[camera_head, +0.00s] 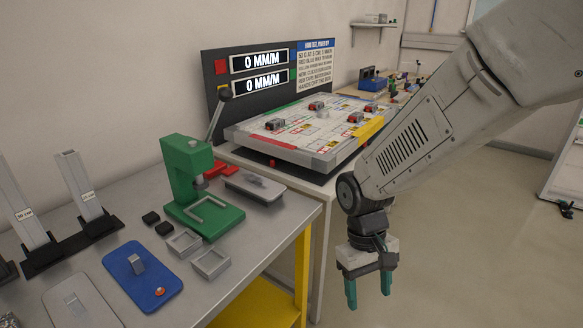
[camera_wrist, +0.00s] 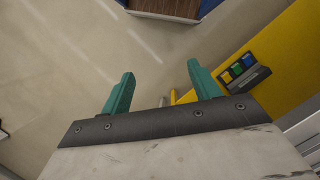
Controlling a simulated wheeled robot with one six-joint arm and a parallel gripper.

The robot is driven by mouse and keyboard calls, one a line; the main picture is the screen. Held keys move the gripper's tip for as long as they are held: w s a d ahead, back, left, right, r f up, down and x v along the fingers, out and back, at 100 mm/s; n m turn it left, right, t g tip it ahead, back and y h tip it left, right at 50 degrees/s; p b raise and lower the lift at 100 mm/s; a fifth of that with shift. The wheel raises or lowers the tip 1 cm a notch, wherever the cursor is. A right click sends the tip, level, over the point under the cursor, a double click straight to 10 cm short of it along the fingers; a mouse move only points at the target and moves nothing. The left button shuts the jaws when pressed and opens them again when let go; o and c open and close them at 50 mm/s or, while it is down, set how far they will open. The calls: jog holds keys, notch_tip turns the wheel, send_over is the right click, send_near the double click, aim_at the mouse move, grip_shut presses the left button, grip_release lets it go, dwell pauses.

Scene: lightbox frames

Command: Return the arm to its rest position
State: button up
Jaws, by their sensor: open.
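My gripper (camera_head: 368,288) hangs from my arm at the right of the head view, fingers pointing down. It is off the front edge of the grey workbench (camera_head: 262,232), over open floor. Its two teal fingers are apart with nothing between them. In the wrist view my gripper (camera_wrist: 160,92) also shows open and empty above the pale floor.
A green press (camera_head: 190,185), a blue plate (camera_head: 142,275) and small grey trays (camera_head: 210,262) stand on the bench. Behind is a game board (camera_head: 300,130) on another table. A yellow panel (camera_wrist: 285,60) is close at right in the wrist view.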

jog(key=s+d+r+m+t, duration=0.2)
jog(key=s+d+r, duration=0.3)
jog(key=r, duration=0.4)
jog(key=s+d+r+m+t+y, duration=0.1)
jog(key=s+d+r+m+t, duration=0.1)
jog(key=s+d+r, duration=0.4)
notch_tip(320, 180, up, 3)
jog(key=shift+s+d+f+t, duration=0.2)
jog(key=shift+s+t, duration=0.2)
jog(key=shift+s, duration=0.5)
